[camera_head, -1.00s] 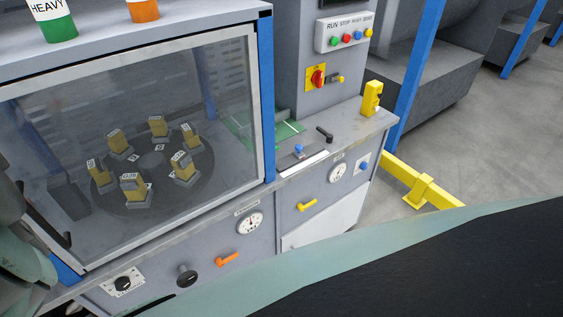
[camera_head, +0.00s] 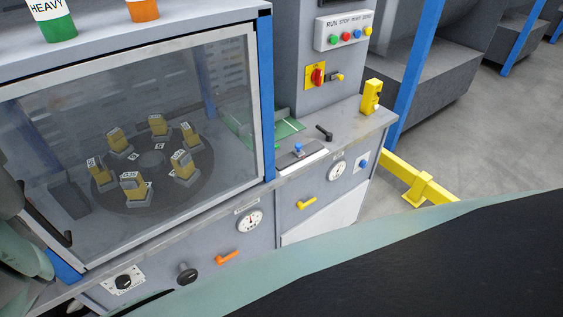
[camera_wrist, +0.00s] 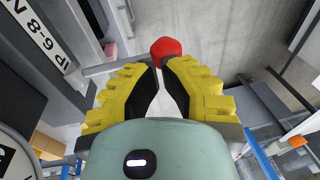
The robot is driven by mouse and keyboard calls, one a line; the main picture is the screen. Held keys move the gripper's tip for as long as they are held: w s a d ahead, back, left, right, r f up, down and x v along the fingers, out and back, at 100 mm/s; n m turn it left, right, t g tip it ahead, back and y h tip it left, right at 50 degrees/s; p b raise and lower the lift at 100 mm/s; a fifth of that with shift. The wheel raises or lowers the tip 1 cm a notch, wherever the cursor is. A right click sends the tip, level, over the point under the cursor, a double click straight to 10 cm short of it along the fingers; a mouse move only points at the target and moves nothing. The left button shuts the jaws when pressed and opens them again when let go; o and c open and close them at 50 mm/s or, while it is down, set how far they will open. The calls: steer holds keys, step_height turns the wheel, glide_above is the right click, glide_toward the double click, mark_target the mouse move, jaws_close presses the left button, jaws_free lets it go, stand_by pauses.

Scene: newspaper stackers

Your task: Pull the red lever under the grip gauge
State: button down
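In the wrist view, my gripper (camera_wrist: 162,68) has yellow ribbed fingers with black pads. The tips are close together and a narrow gap shows between the pads. A round red knob (camera_wrist: 166,48), seemingly the lever's end, is right at the fingertips. I cannot tell whether the fingers clasp it or are just short of it. Part of a round dial (camera_wrist: 14,160) shows at the lower left; I cannot tell if it is the grip gauge. In the head view, no red lever or gripper fingers show; my arm covers the lower right.
In the head view, an orange lever (camera_head: 228,257) sits below one gauge (camera_head: 249,220). A yellow lever (camera_head: 307,203) is left of another gauge (camera_head: 337,169). A red switch (camera_head: 318,75) is on the column. A yellow rail (camera_head: 407,178) borders open floor at the right.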

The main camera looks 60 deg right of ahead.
steer(key=shift+s+f+t+p, duration=0.15)
steer(key=shift+f+t+p, duration=0.15)
steer(key=shift+p, duration=0.15)
steer(key=shift+s+a+f+t+h+p, duration=0.15)
steer(key=shift+f+t+h+p, duration=0.15)
steer(key=shift+t+p, duration=0.25)
steer(key=shift+s+f+t, duration=0.1)
steer(key=shift+f+t, duration=0.35)
steer(key=shift+f, duration=0.2)
steer(key=shift+f+t+h+b, duration=0.5)
steer(key=shift+f+t+b, duration=0.05)
steer(key=shift+f+t, duration=0.4)
steer(key=shift+w+d+f+t+h+b, duration=0.15)
steer(key=shift+w+f+t+b, duration=0.1)
steer(key=shift+f+t+b, duration=0.45)
steer(key=shift+w+d+f+t+h+b, duration=0.15)
steer(key=shift+w+f+t+b, duration=0.15)
steer(key=shift+b, duration=0.7)
steer(key=shift+a+f, duration=0.1)
